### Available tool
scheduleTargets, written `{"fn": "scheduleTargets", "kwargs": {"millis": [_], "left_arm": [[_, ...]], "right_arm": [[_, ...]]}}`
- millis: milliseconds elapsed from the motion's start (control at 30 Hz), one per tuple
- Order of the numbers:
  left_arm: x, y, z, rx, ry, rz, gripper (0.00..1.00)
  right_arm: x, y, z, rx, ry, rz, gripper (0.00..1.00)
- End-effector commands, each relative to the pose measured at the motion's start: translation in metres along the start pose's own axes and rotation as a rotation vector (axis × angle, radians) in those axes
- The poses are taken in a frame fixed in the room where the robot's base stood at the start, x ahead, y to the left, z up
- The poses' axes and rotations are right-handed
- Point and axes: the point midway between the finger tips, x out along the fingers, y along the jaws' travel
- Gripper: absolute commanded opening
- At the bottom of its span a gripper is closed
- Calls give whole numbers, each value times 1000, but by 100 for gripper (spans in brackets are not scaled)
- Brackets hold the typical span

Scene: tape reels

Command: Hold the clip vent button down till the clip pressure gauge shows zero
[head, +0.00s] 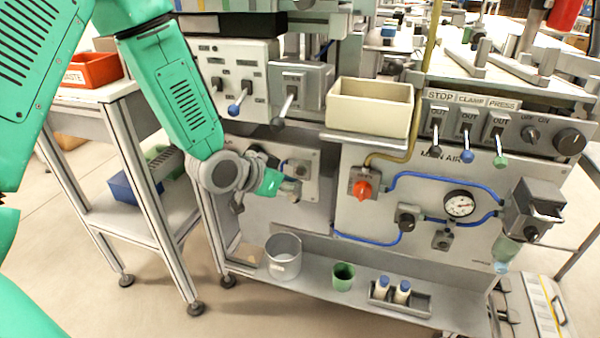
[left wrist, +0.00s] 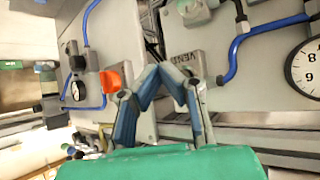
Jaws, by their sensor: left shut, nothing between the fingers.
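My left gripper (head: 286,186) is in front of the lower left panel (head: 308,215) of the bench. In the left wrist view its two blue-grey fingers (left wrist: 163,71) are shut, tips together, with nothing between them. The tips are close to a label reading VENT (left wrist: 184,58) on a grey panel. The vent button itself is hidden or too small to make out; I cannot tell whether the tips touch it. A large white gauge (left wrist: 308,72) is cut off at the right edge of the left wrist view. Its needle cannot be read. My right gripper is not in view.
The main air panel has a red valve knob (head: 362,189), a round gauge (head: 459,204) and blue hoses. A cream bin (head: 370,107) stands above it. Below are a grey bucket (head: 284,257), a green cup (head: 344,276) and a bottle tray (head: 415,305). A side table (head: 100,92) stands left.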

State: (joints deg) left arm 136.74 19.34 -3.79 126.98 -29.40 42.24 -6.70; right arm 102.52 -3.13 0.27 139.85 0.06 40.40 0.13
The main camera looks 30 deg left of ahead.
Motion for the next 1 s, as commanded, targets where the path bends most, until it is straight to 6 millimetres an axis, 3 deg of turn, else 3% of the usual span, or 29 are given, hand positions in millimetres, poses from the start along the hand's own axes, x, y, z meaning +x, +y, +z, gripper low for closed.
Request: {"fn": "scheduleTargets", "kwargs": {"millis": [400,1000], "left_arm": [[-26,19,19,1,-1,-1,0],[-27,21,23,-2,-14,0,0]], "right_arm": [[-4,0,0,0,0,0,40],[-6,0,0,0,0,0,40]]}}
